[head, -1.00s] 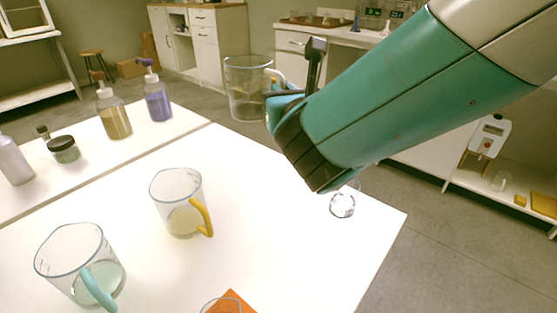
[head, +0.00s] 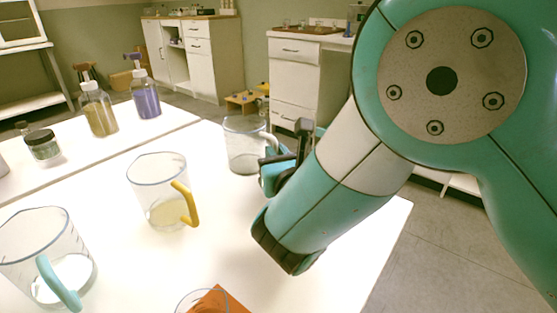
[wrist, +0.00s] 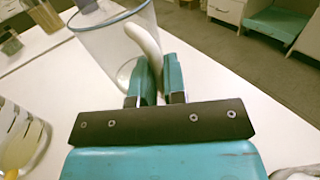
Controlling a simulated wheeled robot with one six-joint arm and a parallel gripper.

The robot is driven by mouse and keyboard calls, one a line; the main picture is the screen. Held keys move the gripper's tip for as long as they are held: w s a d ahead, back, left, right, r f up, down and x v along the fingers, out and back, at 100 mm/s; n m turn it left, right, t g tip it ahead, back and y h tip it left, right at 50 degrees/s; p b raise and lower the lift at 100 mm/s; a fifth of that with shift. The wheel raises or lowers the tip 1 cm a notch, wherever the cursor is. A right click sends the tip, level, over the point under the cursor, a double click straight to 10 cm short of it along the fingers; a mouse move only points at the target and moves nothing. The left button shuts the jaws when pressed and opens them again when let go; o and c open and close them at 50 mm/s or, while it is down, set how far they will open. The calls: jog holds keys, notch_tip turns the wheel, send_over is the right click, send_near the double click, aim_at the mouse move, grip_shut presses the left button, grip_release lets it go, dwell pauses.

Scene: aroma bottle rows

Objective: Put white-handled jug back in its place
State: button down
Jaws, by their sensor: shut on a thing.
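The white-handled jug (head: 243,146) is clear and upright, behind the yellow-handled jug on the white table. Its base is at or just above the table top; I cannot tell which. My gripper (head: 278,165) is shut on its white handle from the right. In the wrist view the jug (wrist: 108,45) stands ahead, and the teal fingers of my gripper (wrist: 154,82) close around the handle's lower part. The yellow-handled jug (head: 152,188) and the teal-handled jug (head: 38,245) stand in a row toward the front left.
Behind the row, a yellow pump bottle (head: 100,113), a purple pump bottle (head: 146,98) and a dark-lidded jar (head: 43,147) stand on another white table (head: 75,158). The right of the near table is mostly clear.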

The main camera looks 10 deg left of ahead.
jog(key=shift+r, duration=0.1)
jog(key=shift+f, duration=0.25)
jog(key=c, duration=1.2)
grip_release()
jog(key=shift+r, duration=0.15)
jog(key=b+v, duration=0.6)
jog(key=v, duration=0.5)
jog(key=shift+s+d+b, duration=0.25)
jog(key=shift+s+b, duration=0.05)
jog(key=shift+s, duration=0.15)
